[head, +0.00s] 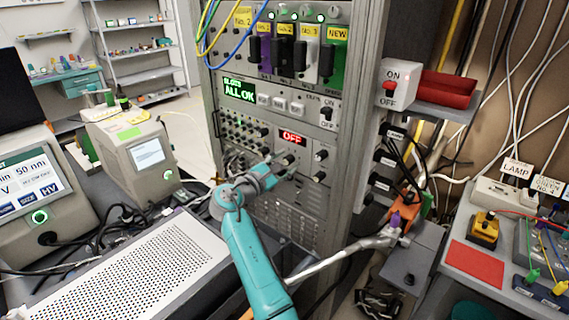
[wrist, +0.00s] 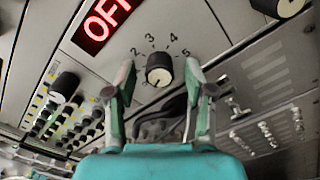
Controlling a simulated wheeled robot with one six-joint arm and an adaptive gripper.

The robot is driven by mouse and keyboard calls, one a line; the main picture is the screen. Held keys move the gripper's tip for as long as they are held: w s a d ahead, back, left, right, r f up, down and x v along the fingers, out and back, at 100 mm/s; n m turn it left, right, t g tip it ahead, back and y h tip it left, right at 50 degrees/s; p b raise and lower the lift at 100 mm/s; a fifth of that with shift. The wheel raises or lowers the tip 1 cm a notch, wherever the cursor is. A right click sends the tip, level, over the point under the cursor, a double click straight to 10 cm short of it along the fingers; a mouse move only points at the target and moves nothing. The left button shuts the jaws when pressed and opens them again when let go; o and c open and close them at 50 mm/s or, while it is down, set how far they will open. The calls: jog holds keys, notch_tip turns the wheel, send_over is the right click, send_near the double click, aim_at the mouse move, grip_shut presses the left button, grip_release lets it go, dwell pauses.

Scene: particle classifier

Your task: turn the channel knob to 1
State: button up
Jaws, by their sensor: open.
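The channel knob, a black round knob with a pale face (wrist: 159,70), sits on the rack panel in the wrist view. The numbers 2, 3, 4 and 5 arc above it; a 1 is not readable, and the left finger covers part of that side. A pale mark shows near the knob's lower edge, but I cannot tell exactly where it points. My gripper (wrist: 160,80) is open, with one finger on each side of the knob and visible gaps between. In the head view my gripper (head: 268,170) is at the panel below the red OFF display (head: 292,136).
Another knob (wrist: 278,6) lies to the upper right in the wrist view. Rows of small black knobs (wrist: 65,86) are to the left. Cables hang across the rack top. A shelf with an ON/OFF switch box (head: 390,88) juts out right of the rack.

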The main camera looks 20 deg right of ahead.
jog(key=shift+c, duration=0.3)
grip_shut()
jog(key=m, duration=0.4)
jog(key=shift+m, duration=2.3)
